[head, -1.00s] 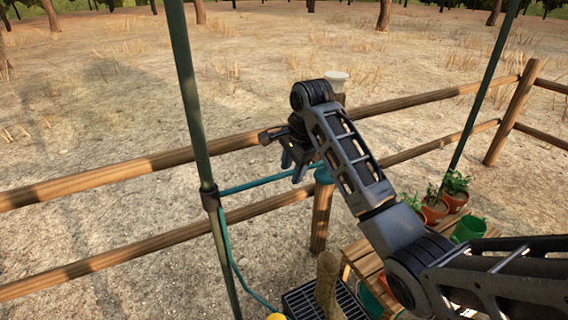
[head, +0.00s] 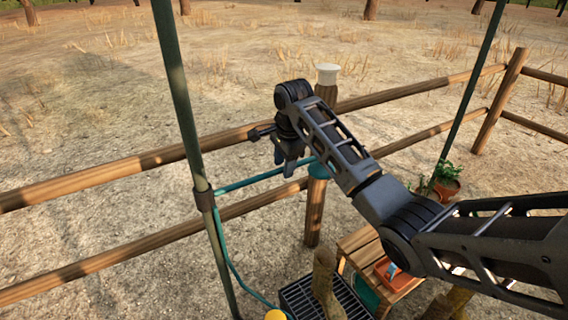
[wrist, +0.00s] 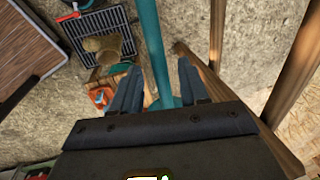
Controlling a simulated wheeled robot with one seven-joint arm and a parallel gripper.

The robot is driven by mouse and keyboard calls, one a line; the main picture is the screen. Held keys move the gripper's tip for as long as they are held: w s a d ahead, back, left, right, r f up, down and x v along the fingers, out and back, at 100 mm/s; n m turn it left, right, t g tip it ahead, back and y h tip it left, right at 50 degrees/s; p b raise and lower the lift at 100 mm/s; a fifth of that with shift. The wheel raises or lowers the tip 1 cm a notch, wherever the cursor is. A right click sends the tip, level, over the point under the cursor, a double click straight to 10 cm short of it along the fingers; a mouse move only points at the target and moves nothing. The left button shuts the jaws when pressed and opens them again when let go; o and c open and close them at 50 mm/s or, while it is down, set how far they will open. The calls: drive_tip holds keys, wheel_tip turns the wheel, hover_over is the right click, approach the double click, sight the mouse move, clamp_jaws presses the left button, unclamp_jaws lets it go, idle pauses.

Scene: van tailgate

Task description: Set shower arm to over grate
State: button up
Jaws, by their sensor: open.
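The shower arm (head: 250,181) is a teal bar running right from a collar (head: 204,199) on the green pole to a teal shower head (head: 318,170). It lies behind the grate in the head view. My gripper (head: 284,165) is open at the bar, close to the head end. In the wrist view the bar (wrist: 152,40) runs between the two spread fingers of my gripper (wrist: 158,67); I cannot tell whether either touches it. The black grate (head: 293,298) lies on the ground, lower in the head view, and also shows in the wrist view (wrist: 82,28).
A tan boot-like object (head: 325,272) stands on the grate. A wooden bench (head: 358,241) with an orange tray (head: 399,278) is to its right. A wooden rail fence (head: 105,255) runs behind. A teal hose (head: 226,250) hangs along the green pole (head: 180,100).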

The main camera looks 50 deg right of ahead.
drive_tip(key=shift+f, duration=0.1)
clamp_jaws()
idle(0.3)
idle(0.4)
